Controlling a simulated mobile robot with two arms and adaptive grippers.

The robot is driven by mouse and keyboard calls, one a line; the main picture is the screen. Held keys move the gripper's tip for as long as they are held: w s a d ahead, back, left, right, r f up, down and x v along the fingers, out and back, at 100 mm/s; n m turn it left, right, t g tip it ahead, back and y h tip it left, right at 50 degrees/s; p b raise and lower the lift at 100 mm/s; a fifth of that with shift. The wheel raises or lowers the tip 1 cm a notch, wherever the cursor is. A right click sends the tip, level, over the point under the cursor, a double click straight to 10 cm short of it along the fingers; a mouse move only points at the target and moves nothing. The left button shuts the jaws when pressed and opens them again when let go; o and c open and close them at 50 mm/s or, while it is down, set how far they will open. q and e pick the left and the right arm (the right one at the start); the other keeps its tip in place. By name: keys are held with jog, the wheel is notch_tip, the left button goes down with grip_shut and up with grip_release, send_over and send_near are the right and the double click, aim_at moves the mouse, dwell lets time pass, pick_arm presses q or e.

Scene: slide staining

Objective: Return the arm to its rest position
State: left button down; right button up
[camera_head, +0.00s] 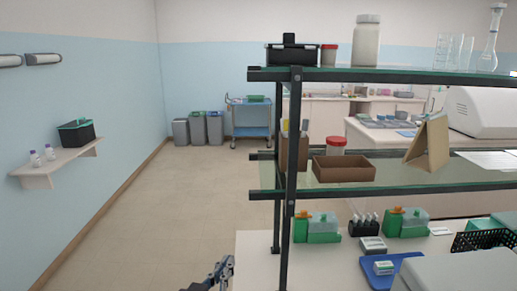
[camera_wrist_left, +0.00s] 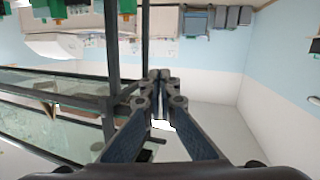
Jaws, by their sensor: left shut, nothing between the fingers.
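My left gripper (camera_head: 224,268) shows at the bottom edge of the head view, beside the left edge of the white bench. Only its end part is in the picture. In the left wrist view its fingertips (camera_wrist_left: 160,78) meet, with nothing held between them. The wrist view appears upside down, with the room behind the fingers. My right gripper is not in either view.
A black-framed glass shelf (camera_head: 290,165) stands on the bench, close to my left gripper. The bench (camera_head: 258,262) holds green-based bottles (camera_head: 323,228) and a blue tray (camera_head: 378,275). A wall shelf (camera_head: 60,163) is at left. The floor (camera_head: 185,200) between is clear.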

pick_arm(q)
jog(key=s+a+f+g+y, duration=0.1)
jog(key=s+a+f+g, duration=0.3)
jog(key=f, duration=0.4)
jog(key=s+a+f+g+y, duration=0.2)
jog(key=s+a+f, duration=0.1)
jog(key=s+f, duration=0.45)
jog(key=s+a+f+g, duration=0.3)
jog(key=s+f, duration=0.2)
jog(key=s, duration=0.3)
jog(key=s+a+f+g, duration=0.3)
jog(key=s+f, duration=0.2)
jog(key=s, duration=0.4)
notch_tip(320, 180, down, 29)
jog(key=s+g+b, duration=0.2)
jog(key=s+b, duration=0.1)
jog(key=s+a+f+y+b, duration=0.1)
jog(key=s+a+f+b, duration=0.1)
jog(key=s+f, duration=1.4)
notch_tip(320, 180, down, 3)
jog(key=shift+s+a+f+m+g, duration=0.1)
jog(key=shift+s+a+m+g, duration=0.3)
jog(key=shift+a, duration=0.2)
